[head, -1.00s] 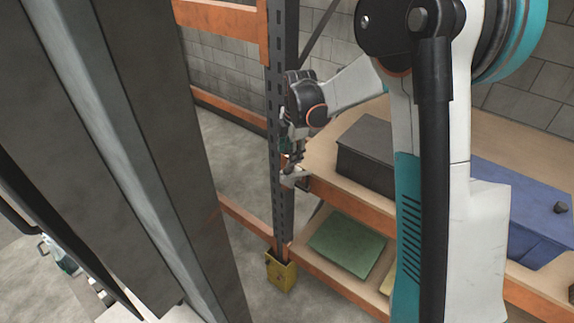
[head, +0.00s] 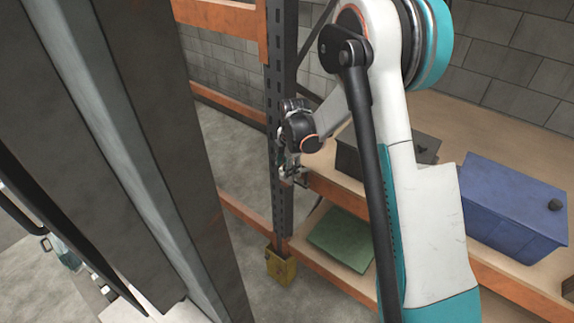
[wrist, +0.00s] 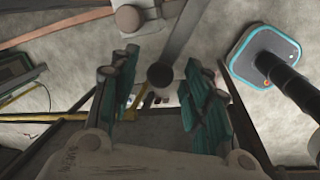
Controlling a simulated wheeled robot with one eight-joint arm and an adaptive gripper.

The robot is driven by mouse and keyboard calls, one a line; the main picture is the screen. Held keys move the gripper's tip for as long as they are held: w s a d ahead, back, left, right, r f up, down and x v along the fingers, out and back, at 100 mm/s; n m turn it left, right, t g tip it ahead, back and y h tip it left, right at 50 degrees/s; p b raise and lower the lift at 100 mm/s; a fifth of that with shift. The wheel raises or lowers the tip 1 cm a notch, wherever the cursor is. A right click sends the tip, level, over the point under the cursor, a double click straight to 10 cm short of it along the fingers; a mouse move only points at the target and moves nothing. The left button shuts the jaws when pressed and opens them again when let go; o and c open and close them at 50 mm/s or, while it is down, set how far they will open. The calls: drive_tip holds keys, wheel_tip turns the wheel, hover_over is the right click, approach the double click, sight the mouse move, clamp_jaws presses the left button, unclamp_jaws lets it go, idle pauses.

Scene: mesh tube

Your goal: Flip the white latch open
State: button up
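In the wrist view, the two teal-padded fingers of my gripper (wrist: 160,95) stand apart with a gap between them. A pale bar with a dark round end (wrist: 160,76) shows between or beyond the fingertips; I cannot tell whether it is the white latch or whether a finger touches it. In the head view, my gripper (head: 288,166) is small, beside the dark perforated rack upright at shelf-edge height. I cannot make out the white latch clearly there; the gripper and its wrist may hide it.
The dark rack upright (head: 279,205) stands on a yellow foot guard (head: 281,267). An orange shelf beam (head: 345,196) runs right of it. A blue box (head: 510,205), a dark box (head: 425,147) and a green panel (head: 340,240) sit on the shelves. A large dark post (head: 150,130) blocks the left.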

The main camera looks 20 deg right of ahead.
clamp_jaws()
drive_tip(key=shift+s+b, duration=0.1)
drive_tip(key=shift+b, duration=0.25)
drive_tip(key=shift+s+d+n+g+y+b, duration=0.1)
drive_tip(key=shift+s+d+n+y+b, duration=0.15)
drive_tip(key=shift+s+n+b, duration=0.7)
drive_tip(key=shift+s+d+n+g+y+b, duration=0.15)
drive_tip(key=shift+s+d+n+b, duration=0.15)
drive_tip(key=shift+n+b, duration=1.15)
drive_tip(key=shift+s+d+n+g+y+b, duration=0.1)
drive_tip(key=shift+s+d+n+y+b, duration=0.1)
drive_tip(key=shift+s+n+b, duration=0.95)
drive_tip(key=shift+w+b, duration=0.35)
drive_tip(key=shift+w, duration=0.05)
drive_tip(key=shift+o, duration=0.9)
unclamp_jaws()
